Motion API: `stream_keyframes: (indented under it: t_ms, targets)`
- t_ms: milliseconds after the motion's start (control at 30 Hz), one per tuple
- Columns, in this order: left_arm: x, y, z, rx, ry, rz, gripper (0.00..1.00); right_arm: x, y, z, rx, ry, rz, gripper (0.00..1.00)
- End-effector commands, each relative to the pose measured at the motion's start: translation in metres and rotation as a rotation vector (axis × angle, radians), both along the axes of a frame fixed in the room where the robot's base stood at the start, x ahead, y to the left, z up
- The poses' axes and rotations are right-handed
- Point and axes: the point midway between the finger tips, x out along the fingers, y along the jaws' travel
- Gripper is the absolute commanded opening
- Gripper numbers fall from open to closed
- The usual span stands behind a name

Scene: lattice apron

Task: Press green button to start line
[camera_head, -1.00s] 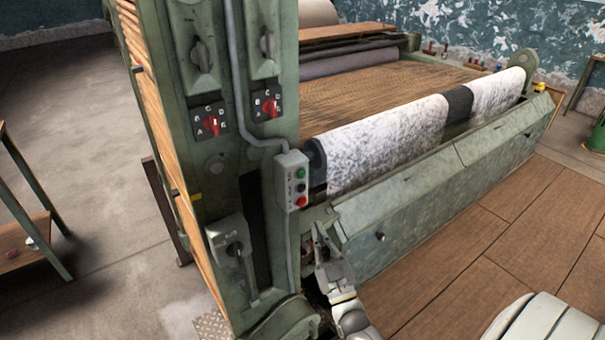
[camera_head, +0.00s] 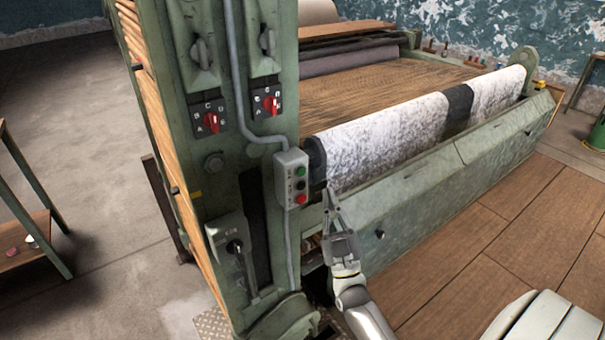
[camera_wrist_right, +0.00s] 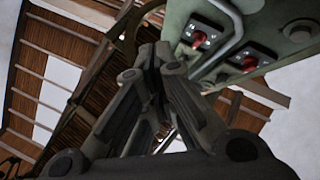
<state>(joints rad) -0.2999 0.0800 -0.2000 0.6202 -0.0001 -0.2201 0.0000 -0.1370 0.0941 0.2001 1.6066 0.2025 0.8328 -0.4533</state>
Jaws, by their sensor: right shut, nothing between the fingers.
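The green button (camera_head: 300,171) is at the top of a small grey control box (camera_head: 292,179) on the front of the green machine post. A black button sits below it, and a red button (camera_head: 300,199) is at the bottom. My right gripper (camera_head: 328,192) is shut and empty. Its fingertips point up, to the right of the box and slightly below the green button, apart from it in the picture. In the right wrist view the closed fingers (camera_wrist_right: 160,55) fill the middle, and the control box is not clearly seen there. My left gripper is not in view.
Red rotary switches (camera_head: 212,121) are on the green post (camera_head: 222,170), with a conduit running to the box. A roller with white speckled cloth (camera_head: 390,140) and a green trough (camera_head: 450,180) lie to the right. Wooden floor (camera_head: 470,280) is open in front.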

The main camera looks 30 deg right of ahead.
Motion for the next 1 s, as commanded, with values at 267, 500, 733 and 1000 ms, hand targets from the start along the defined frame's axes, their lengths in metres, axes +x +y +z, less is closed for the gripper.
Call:
stream_keyframes:
  t_ms: [267, 500, 733, 1000]
  targets:
    - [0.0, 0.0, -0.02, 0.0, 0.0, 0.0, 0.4, 0.041, 0.001, -0.003, 0.0, -0.002, 0.0, 0.0]
    - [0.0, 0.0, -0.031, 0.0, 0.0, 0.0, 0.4, 0.066, 0.002, -0.002, 0.001, 0.0, 0.001, 0.0]
    - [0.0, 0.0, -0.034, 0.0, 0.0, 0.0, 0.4, 0.074, 0.003, 0.0, 0.001, 0.0, 0.001, 0.0]
    - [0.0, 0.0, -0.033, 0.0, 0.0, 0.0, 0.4, 0.074, 0.003, 0.0, 0.0, 0.001, 0.0, 0.0]
